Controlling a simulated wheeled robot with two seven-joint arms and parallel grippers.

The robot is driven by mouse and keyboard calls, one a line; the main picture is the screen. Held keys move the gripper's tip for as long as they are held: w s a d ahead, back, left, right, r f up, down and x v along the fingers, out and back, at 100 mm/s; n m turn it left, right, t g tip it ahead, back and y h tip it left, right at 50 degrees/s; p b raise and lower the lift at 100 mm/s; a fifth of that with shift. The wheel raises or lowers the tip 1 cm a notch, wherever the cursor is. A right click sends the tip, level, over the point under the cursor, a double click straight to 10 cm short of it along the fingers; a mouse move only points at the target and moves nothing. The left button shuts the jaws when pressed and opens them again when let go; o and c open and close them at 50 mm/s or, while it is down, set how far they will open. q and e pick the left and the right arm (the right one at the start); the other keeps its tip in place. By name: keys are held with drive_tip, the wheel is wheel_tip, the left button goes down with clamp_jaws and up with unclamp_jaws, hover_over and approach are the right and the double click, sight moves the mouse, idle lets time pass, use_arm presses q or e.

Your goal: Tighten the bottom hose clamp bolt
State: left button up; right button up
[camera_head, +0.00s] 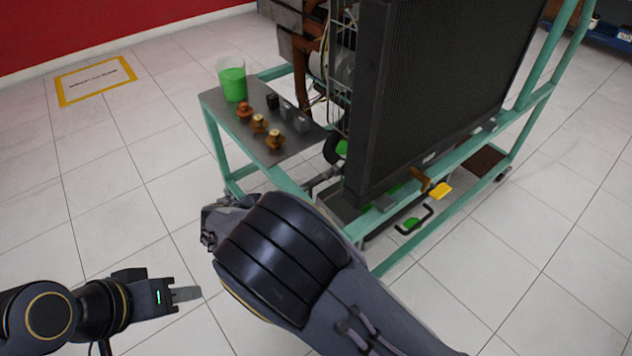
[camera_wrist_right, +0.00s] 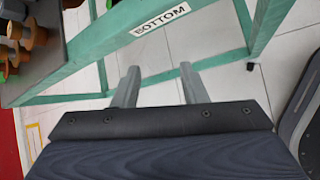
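The radiator (camera_head: 435,85) stands upright on the green engine trainer frame (camera_head: 440,215). A black lower hose (camera_head: 331,150) shows beside its lower left edge, next to a green part (camera_head: 342,149). I cannot make out the bottom clamp bolt. In the right wrist view, my right gripper (camera_wrist_right: 159,86) is open and empty, its two fingers apart just below a green beam with a "BOTTOM" label (camera_wrist_right: 160,21). In the head view my right arm hides that gripper. My left gripper (camera_head: 186,294) is over the floor at lower left, away from the trainer; its finger gap is not visible.
A grey side shelf (camera_head: 262,140) carries a cup of green liquid (camera_head: 233,80), several orange-brown caps (camera_head: 258,124) and small dark blocks. The tiled floor at left is clear.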

drive_tip(key=a+f+m+y+b, duration=0.35)
drive_tip(key=a+y, duration=0.65)
drive_tip(key=a, duration=0.8)
drive_tip(key=w+a+r+m+t+y, duration=0.3)
drive_tip(key=w+a+r+m+y, duration=0.1)
drive_tip(key=r, duration=0.2)
drive_tip(key=w+d+r+m+t+h+b, duration=0.1)
drive_tip(key=w+d+r+m+t, duration=0.1)
drive_tip(key=w+r+m+t, duration=0.15)
drive_tip(key=m+g+h+b, duration=0.3)
drive_tip(key=m+h+b, duration=0.1)
drive_tip(key=m+h, duration=1.75)
approach(325, 176)
drive_tip(key=w+d+n+h, duration=0.1)
drive_tip(key=w+h, duration=0.1)
drive_tip(key=shift+y, duration=0.25)
drive_tip(key=x, duration=0.2)
drive_tip(key=b+x, duration=0.1)
drive_tip(key=x, duration=0.1)
drive_tip(key=f+b+x, duration=0.1)
drive_tip(key=x, duration=0.2)
drive_tip(key=shift+s+d, duration=0.15)
drive_tip(key=shift+d, duration=0.1)
